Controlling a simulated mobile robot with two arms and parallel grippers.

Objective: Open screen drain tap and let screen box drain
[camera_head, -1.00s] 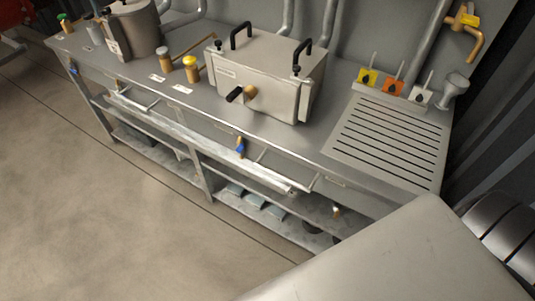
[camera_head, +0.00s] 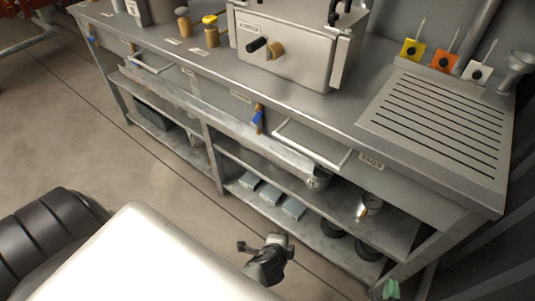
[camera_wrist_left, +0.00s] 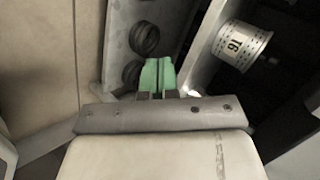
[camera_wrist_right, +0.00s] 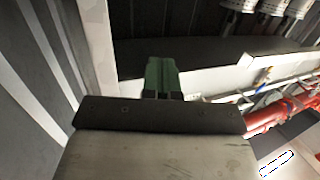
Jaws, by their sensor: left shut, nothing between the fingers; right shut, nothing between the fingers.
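The screen box (camera_head: 290,45) is a pale steel box on the counter, with a black knob (camera_head: 257,44) and a brass fitting (camera_head: 275,50) on its front. A tap with a blue handle (camera_head: 257,118) hangs under the counter's front edge; I cannot tell whether it is open. No flowing water shows. My left gripper (camera_wrist_left: 157,74) is shut and empty in the left wrist view.
The lower shelf holds grey-blue blocks (camera_head: 270,193) and dark rings (camera_head: 335,229). A gauge (camera_head: 371,201) sits under the right end. A slotted drainer (camera_head: 435,120) is on the counter. Floor lies free at left.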

